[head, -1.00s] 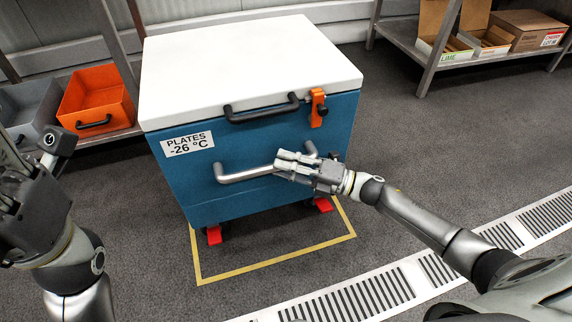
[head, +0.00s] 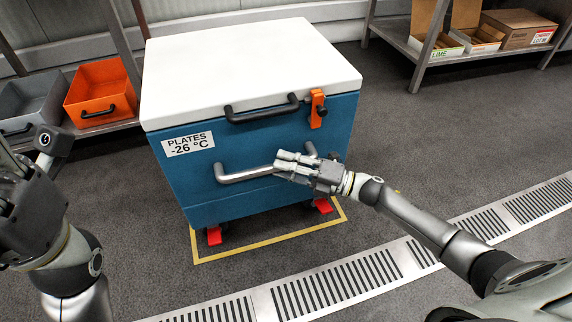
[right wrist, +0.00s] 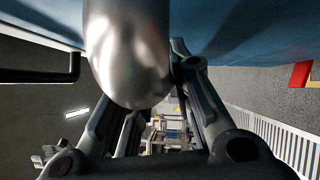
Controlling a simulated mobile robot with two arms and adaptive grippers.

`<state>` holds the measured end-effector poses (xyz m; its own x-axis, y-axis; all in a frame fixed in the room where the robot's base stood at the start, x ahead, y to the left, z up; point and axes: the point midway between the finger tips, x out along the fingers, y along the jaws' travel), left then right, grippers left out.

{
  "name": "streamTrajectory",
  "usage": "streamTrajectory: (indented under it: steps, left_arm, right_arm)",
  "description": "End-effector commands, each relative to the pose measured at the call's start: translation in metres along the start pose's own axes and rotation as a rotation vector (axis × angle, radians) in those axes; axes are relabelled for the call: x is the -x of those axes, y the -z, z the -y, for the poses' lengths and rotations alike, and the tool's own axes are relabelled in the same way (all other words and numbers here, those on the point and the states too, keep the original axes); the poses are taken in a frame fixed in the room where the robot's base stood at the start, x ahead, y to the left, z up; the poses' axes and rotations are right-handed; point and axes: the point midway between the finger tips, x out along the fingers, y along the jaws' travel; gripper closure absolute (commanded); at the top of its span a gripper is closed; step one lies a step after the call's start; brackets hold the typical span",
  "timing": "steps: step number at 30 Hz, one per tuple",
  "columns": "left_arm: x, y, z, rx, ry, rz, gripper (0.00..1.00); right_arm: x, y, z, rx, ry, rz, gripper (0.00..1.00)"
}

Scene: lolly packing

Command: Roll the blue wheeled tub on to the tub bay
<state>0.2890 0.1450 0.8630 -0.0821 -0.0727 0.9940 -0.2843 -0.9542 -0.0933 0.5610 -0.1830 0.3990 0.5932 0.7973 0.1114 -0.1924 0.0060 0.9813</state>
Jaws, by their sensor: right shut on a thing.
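The blue wheeled tub (head: 255,190) stands upright in the middle of the head view, with a white lid (head: 245,65) and a "PLATES -26 °C" label. My right gripper (head: 294,167) is shut on the right part of its silver front handle (head: 245,174). In the right wrist view the handle (right wrist: 130,50) passes between the fingers. Red pedals (head: 214,236) show at the tub's front wheels. A yellow floor outline (head: 270,240) shows around the tub's front; its rear is hidden. My left gripper (head: 28,205) is at the left edge, away from the tub; its fingers are unclear.
A floor grate (head: 335,288) runs across the floor in front of the tub. A shelf with an orange bin (head: 100,92) and a grey bin (head: 28,103) stands left. Another shelf with cardboard boxes (head: 517,30) is at the back right. Floor right of the tub is clear.

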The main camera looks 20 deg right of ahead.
Motion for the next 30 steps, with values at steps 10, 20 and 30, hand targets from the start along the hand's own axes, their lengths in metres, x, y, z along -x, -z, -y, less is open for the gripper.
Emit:
streamTrajectory:
  steps: [10,20,30]
  left_arm:
    - [0.000,0.000,-0.001,-0.001,-0.004,0.000,0.60]
    - [0.002,-0.002,0.000,-0.001,-0.003,0.008,0.60]
    - [0.002,-0.002,0.000,0.000,-0.002,0.008,0.60]
  right_arm:
    - [0.001,0.000,0.002,0.000,0.004,0.001,0.63]
    - [0.000,0.000,0.000,0.000,0.001,0.001,0.54]
    - [0.041,0.000,0.002,-0.001,0.006,0.001,0.54]
